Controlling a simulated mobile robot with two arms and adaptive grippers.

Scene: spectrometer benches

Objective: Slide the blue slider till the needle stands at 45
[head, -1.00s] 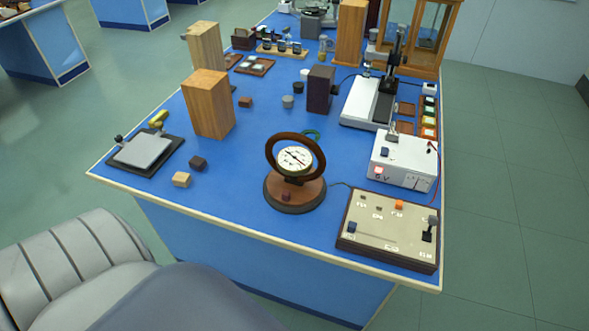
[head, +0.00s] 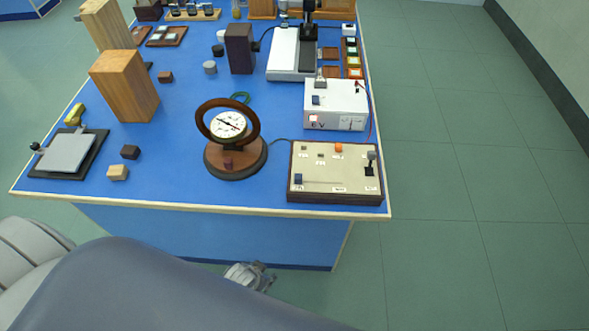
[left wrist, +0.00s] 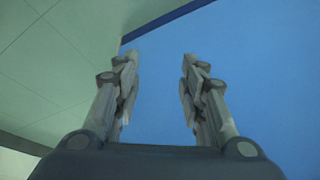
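The control panel (head: 320,190) is a beige box with a dark rim at the bench's front right. A small dark blue slider knob (head: 298,179) sits near its front left corner. The round white dial (head: 228,124) stands in a dark wooden ring on a round base left of the panel. Its dark needle is too small to read. My left gripper (head: 262,276) shows below the bench's front edge, apart from the panel. In the left wrist view, its fingers (left wrist: 158,85) are open and empty before a blue surface. My right gripper is out of view.
The panel also carries an orange knob (head: 338,147) and a dark lever (head: 371,160). A white power box (head: 337,105) stands behind it. A wooden block (head: 125,85) and a grey plate device (head: 66,153) are to the left. Floor is clear at right.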

